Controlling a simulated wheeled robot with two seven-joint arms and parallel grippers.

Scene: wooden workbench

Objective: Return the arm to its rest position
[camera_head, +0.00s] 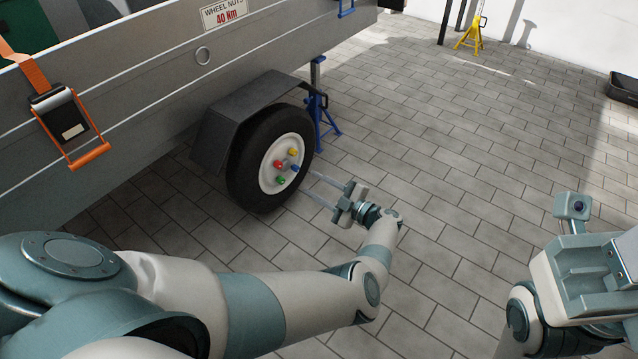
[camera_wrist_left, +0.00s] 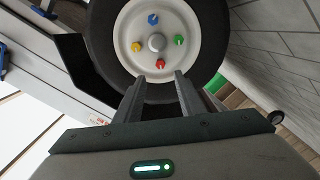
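My left arm reaches in from the left and its gripper (camera_head: 308,184) points at the trailer wheel (camera_head: 245,175). The two thin fingers are apart with nothing between them, just short of the white hub. In the left wrist view the open fingers (camera_wrist_left: 158,84) lie across the lower part of the tyre. The hub (camera_wrist_left: 150,30) carries a blue (camera_wrist_left: 153,19), a green (camera_wrist_left: 180,40), a red (camera_wrist_left: 160,63) and a yellow nut (camera_wrist_left: 136,46). My right arm (camera_head: 590,275) is folded at the right edge; its fingers do not show.
The grey trailer side (camera_head: 130,90) and black mudguard (camera_head: 235,108) are close beside the left arm. A blue jack stand (camera_head: 318,110) stands behind the wheel. A yellow stand (camera_head: 472,35) and black tray (camera_head: 624,88) are far off. The paved floor (camera_head: 450,140) between is clear.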

